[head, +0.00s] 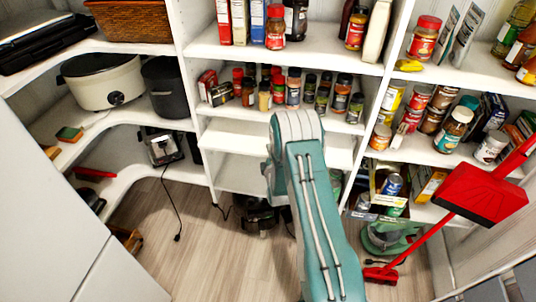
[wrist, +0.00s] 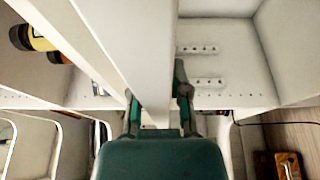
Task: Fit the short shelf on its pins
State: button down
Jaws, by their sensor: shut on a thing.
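The short shelf (wrist: 135,45) is a plain white board in the wrist view, running from the top edge down between my fingers. My gripper (wrist: 156,88) is shut on it, with one dark finger on each side of the board. Right of the board, small rows of dark dots (wrist: 198,50) show on a white surface; I cannot tell whether they are pins or holes. In the head view my teal arm covers the gripper. White boards (head: 238,172) show behind the arm below the spice jars, but I cannot tell which one is held. Contact between board and pins is hidden.
Spice jars (head: 293,90) crowd the shelf just above the arm's end. Cans and jars (head: 455,125) fill the right shelves. A red dustpan (head: 480,195) leans at the right. A dark appliance (head: 255,215) stands low behind my arm. The floor (head: 180,235) at left is mostly clear.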

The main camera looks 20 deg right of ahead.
jog(key=shift+w+d+r, duration=0.1)
jog(key=shift+w+d, duration=1.05)
jog(key=shift+w, duration=0.55)
jog(key=shift+w+d+r, duration=0.1)
jog(key=shift+w+d, duration=1)
jog(key=shift+w, duration=0.55)
jog(key=shift+w+d, duration=1.15)
jog(key=shift+w, duration=0.55)
jog(key=shift+f, duration=0.85)
jog(key=shift+f, duration=0.4)
jog(key=c, duration=0.5)
grip_release()
jog(key=shift+s, duration=0.1)
jog(key=v, duration=1.2)
jog(key=shift+a+f, duration=0.1)
jog(key=shift+f, duration=0.05)
